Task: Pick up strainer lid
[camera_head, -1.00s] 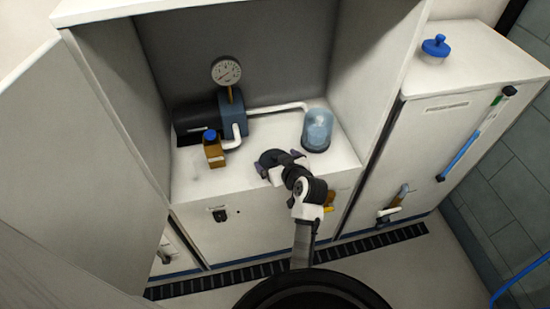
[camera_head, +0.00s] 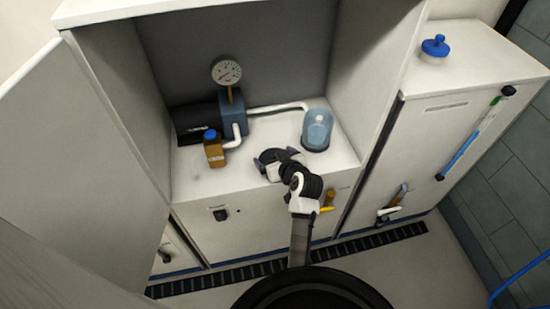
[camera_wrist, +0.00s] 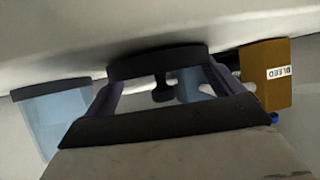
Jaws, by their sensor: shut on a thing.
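The strainer lid, a dark round disc (camera_head: 267,156), is at my gripper (camera_head: 279,159) near the front of the white cabinet shelf. In the wrist view the lid (camera_wrist: 140,63) shows edge-on with a dark T-shaped knob, between the two purple fingers of my gripper (camera_wrist: 160,84). The gripper is shut on it. I cannot tell whether the lid touches the shelf. A clear bluish domed bowl (camera_head: 318,127) with a dark base ring stands behind and right of my gripper; it also shows in the wrist view (camera_wrist: 56,115).
A blue-and-black pump (camera_head: 232,116) with a gauge (camera_head: 227,71) and white pipes stands at the back. The brown BLEED bottle (camera_head: 214,152) with a blue cap is left of my gripper. The cabinet's side wall (camera_head: 375,80) is at right. Shelf front left is clear.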

